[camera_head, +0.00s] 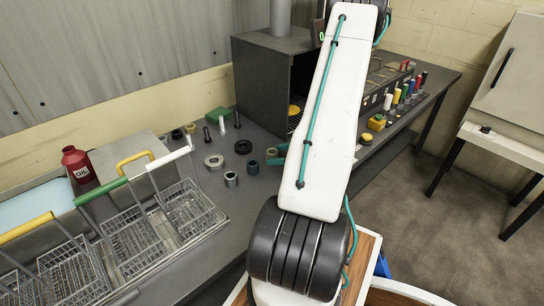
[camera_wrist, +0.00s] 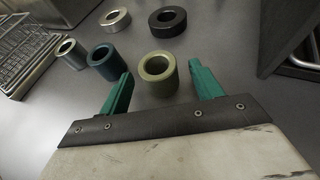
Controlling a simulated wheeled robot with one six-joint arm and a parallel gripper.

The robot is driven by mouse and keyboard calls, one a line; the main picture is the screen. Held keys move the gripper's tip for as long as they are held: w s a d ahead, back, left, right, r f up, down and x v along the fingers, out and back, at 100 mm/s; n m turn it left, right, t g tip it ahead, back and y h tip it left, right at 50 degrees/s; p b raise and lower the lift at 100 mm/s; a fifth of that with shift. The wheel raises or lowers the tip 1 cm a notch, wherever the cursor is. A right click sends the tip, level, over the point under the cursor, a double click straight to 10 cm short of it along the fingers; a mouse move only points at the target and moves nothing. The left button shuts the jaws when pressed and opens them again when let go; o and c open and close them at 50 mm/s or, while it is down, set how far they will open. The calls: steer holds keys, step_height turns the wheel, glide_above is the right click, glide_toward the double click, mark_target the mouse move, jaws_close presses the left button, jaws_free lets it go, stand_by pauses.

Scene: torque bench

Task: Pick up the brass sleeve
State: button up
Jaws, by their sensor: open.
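The brass sleeve (camera_wrist: 158,86), a short olive-yellow tube, stands upright on the grey bench in the wrist view. My gripper (camera_wrist: 161,70) is open, with its two green fingers apart on the left and right of the near side of the sleeve. I see no clear contact with either finger. In the head view the sleeve (camera_head: 271,153) shows small beside my arm, and my gripper is mostly hidden behind the arm.
A blue sleeve (camera_wrist: 103,62) stands close left of the brass one, with a grey sleeve (camera_wrist: 70,54) beyond it. A silver ring (camera_wrist: 116,20) and a black ring (camera_wrist: 168,21) lie behind. Wire baskets (camera_head: 137,240) stand left; a dark box (camera_head: 262,82) stands behind.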

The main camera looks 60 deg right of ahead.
steer(key=shift+x, duration=1.1)
steer(key=c, duration=1.3)
